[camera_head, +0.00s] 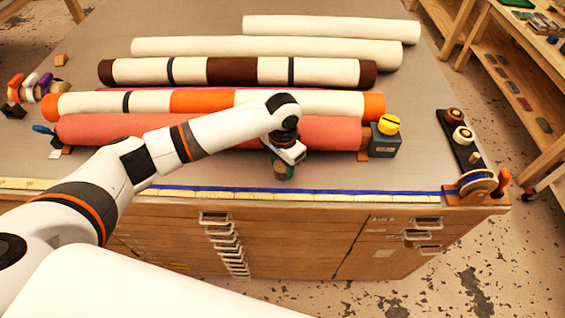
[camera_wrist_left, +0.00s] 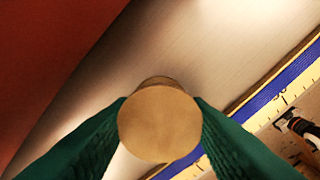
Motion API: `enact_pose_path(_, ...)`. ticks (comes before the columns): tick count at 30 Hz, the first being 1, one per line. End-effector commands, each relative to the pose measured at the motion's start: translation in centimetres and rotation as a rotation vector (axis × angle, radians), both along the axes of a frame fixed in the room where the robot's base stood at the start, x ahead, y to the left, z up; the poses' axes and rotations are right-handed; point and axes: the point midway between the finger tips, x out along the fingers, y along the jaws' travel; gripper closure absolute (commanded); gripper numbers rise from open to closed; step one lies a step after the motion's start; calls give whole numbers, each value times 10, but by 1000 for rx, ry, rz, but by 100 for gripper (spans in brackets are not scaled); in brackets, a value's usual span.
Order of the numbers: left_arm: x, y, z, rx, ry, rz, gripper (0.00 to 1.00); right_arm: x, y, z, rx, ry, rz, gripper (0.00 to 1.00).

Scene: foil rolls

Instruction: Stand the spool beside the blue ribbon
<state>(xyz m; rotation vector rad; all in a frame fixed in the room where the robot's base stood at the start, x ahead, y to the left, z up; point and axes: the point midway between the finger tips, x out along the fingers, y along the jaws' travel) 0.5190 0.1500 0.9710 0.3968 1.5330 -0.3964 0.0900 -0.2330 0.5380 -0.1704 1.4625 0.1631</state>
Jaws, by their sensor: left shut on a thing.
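My left gripper (camera_head: 284,166) is near the table's front edge, its green fingers shut on a small tan spool (camera_head: 281,177). In the left wrist view the spool (camera_wrist_left: 159,124) shows its round end between the two fingers (camera_wrist_left: 160,125). It looks upright; I cannot tell whether its foot touches the table. The blue ribbon (camera_head: 330,193) runs straight along the front edge, just in front of the spool and apart from it. It also shows at right in the left wrist view (camera_wrist_left: 283,85). My right gripper is not in view.
A salmon roll (camera_head: 215,133) lies close behind the gripper, with more rolls behind it. A yellow-topped dark block (camera_head: 385,138) stands at its right end. A ribbon reel (camera_head: 478,183) sits at the front right corner. The strip between roll and ribbon is mostly clear.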

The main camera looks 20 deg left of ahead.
Motion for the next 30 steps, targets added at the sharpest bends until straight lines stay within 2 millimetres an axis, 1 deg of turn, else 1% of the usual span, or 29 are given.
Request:
enact_pose_path(5,0,0,-1,-1,0,0,80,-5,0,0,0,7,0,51)
enact_pose_path(6,0,0,-2,0,0,0,56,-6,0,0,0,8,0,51)
enact_pose_path(8,0,0,-2,0,-1,0,47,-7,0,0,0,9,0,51)
enact_pose_path(9,0,0,-2,0,-1,0,40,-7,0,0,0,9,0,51)
enact_pose_path(10,0,0,-1,0,-1,0,36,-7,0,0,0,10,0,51)
enact_pose_path(18,0,0,-1,0,-1,0,36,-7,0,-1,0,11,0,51)
enact_pose_path(22,1,-1,7,-1,-3,-1,36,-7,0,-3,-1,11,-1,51)
enact_pose_path(26,1,-1,28,-2,-6,-1,36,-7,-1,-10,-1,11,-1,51)
enact_pose_path(30,1,-1,59,-3,-5,-1,36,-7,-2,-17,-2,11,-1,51)
